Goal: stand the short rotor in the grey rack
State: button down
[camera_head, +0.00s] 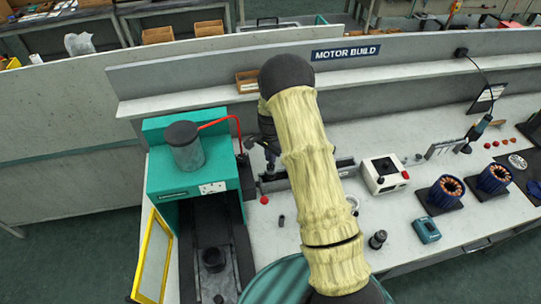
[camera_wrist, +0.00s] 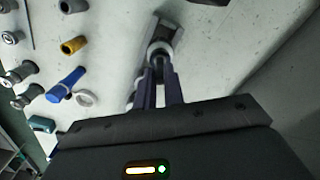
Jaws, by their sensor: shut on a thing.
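My gripper (camera_wrist: 160,92) is shut on a dark and metallic round part, seen end-on between the fingertips, which looks like a rotor (camera_wrist: 159,52). I cannot tell its length from this view. A grey block-like piece (camera_wrist: 166,27) shows just beyond it, and I cannot tell whether they touch. In the head view my gripper (camera_head: 266,140) is mostly hidden behind my sleeved arm, near the teal machine. A long, low dark-grey piece (camera_head: 346,170) on the bench runs behind my arm. It may be the grey rack; its middle is hidden.
The teal machine (camera_head: 193,180) with a red hose stands left. A white box (camera_head: 384,175) and stators (camera_head: 447,190) stand right. A small dark cylinder (camera_head: 378,239) is near the front edge. Several loose parts and a blue tool (camera_wrist: 66,84) lie left in the wrist view.

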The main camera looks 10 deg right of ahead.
jog(key=shift+f+b, duration=0.5)
jog(key=shift+f, duration=0.25)
jog(key=c, duration=1.2)
grip_release()
jog(key=shift+o, duration=0.2)
jog(key=shift+r, duration=0.15)
jog(key=shift+r+p, duration=1.85)
jog(key=shift+r, duration=1.05)
